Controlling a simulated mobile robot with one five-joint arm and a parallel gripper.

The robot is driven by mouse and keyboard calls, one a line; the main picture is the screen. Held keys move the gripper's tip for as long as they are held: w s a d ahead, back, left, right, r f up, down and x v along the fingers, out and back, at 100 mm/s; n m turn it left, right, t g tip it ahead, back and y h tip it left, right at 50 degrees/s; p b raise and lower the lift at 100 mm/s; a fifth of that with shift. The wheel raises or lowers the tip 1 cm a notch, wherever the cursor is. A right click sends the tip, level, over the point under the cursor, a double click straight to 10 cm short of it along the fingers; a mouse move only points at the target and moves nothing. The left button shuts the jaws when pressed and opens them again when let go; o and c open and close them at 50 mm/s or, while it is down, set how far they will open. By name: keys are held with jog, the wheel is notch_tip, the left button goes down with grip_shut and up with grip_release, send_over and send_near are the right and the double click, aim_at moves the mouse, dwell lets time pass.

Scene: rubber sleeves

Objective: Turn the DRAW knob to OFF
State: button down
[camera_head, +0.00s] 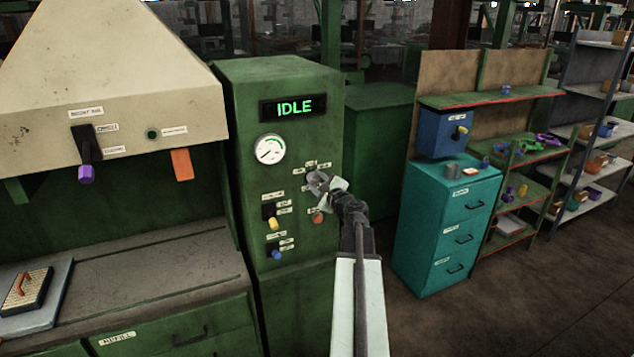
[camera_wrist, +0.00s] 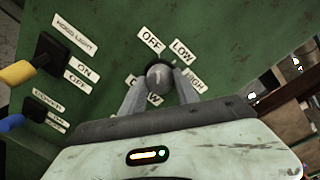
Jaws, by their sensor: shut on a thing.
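The grey round knob (camera_wrist: 158,75) sits on the green panel among the labels OFF (camera_wrist: 151,39), LOW (camera_wrist: 182,51) and HIGH (camera_wrist: 194,79). Another label at its lower left is mostly hidden by a finger, so I cannot read DRAW. My gripper (camera_wrist: 160,84) has one finger on each side of the knob and is shut on it. A faint light mark shows on the knob's face; I cannot tell which label it points to. In the head view my gripper (camera_head: 318,183) is at the green cabinet (camera_head: 300,232) front and hides most of the knob.
A switch with a yellow lever (camera_wrist: 18,73) and one with a blue lever (camera_wrist: 12,122) stick out left of my gripper. A red button (camera_head: 318,217) is just below it. The display (camera_head: 293,107) reads IDLE above a round gauge (camera_head: 269,149). Teal drawers (camera_head: 425,215) stand right.

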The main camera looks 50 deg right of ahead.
jog(key=c, duration=0.9)
grip_release()
jog(key=shift+s, duration=0.1)
jog(key=v, duration=0.7)
jog(key=shift+s+a, duration=0.1)
jog(key=shift+s, duration=0.2)
